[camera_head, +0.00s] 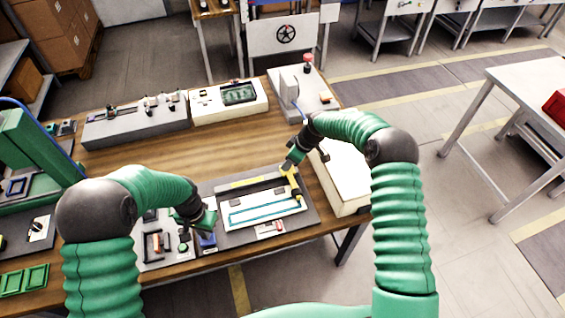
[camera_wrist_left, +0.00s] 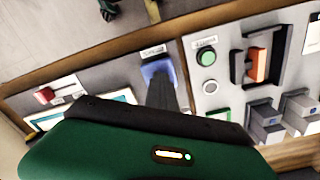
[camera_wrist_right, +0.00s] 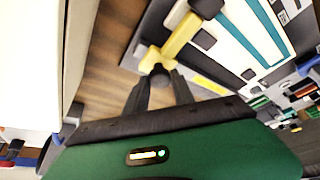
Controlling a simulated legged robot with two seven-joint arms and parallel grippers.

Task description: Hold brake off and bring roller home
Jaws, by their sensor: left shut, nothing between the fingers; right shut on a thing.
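My left gripper (camera_head: 207,222) is shut and empty, low over the near bench panel. In the left wrist view its closed fingertips (camera_wrist_left: 160,92) point down at a blue pad (camera_wrist_left: 155,70); whether they touch it is unclear. The blue pad also shows in the head view (camera_head: 207,240), partly hidden. My right gripper (camera_head: 289,166) is at the right end of the white board with teal strips (camera_head: 262,207).
A green button (camera_wrist_left: 208,86) and an orange lever (camera_wrist_left: 258,64) lie beside the blue pad. A red switch (camera_wrist_left: 45,95) is on the other side. A cream box (camera_head: 343,178) stands close to my right gripper.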

